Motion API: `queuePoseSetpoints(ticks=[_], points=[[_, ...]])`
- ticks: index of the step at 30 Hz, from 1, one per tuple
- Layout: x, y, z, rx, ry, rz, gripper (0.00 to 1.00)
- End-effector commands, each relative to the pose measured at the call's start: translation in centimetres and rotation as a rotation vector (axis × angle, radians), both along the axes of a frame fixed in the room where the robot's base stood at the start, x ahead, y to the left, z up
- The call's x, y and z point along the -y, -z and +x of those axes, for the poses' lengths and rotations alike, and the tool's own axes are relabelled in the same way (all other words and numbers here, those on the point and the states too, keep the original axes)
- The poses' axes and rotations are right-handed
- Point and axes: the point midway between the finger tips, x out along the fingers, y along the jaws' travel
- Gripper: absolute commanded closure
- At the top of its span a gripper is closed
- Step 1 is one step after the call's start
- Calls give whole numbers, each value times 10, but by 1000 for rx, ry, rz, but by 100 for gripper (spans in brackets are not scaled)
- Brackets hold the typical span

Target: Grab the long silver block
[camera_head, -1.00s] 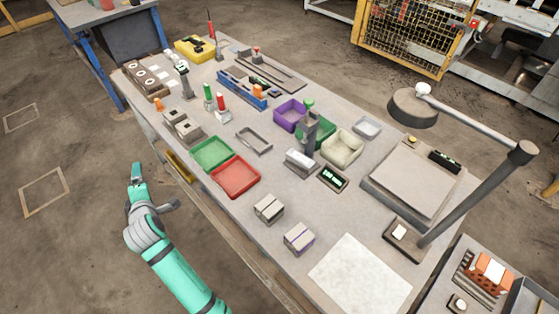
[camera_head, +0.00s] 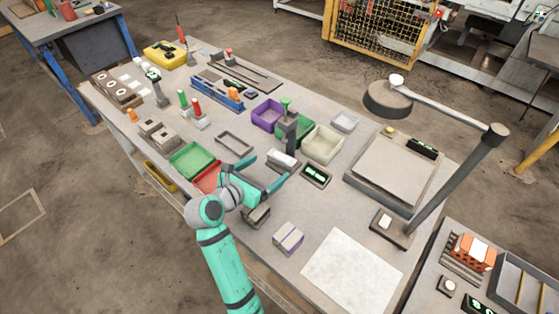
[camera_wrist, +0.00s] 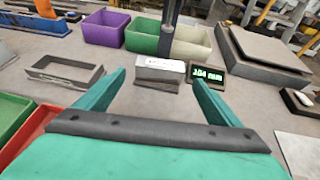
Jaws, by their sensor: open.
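The long silver block (camera_head: 284,159) lies on the table beside a small display with green digits (camera_head: 316,174). In the wrist view the silver block (camera_wrist: 160,70) lies ahead, between the two fingertips in the picture and beyond them. My gripper (camera_head: 268,168) is open and empty over the table, short of the block. In the head view my arm and gripper cover part of the red tray (camera_head: 207,178) and part of a grey block (camera_head: 257,217).
Behind the block stand a dark upright post (camera_head: 290,130), a purple bin (camera_head: 267,113), a green bin (camera_head: 305,133) and a cream bin (camera_head: 323,144). A hollow grey frame (camera_head: 234,144) lies to the left. A lamp arm (camera_head: 458,175) rises at right.

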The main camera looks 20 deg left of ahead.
Motion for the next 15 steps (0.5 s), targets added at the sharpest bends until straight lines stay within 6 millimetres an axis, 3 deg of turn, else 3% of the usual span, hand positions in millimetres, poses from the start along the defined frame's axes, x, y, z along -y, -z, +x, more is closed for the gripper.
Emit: queuePoseSetpoints(ticks=[6,15], points=[[7,12,29,0,-1,0,12],[13,21,49,-1,-1,2,12]])
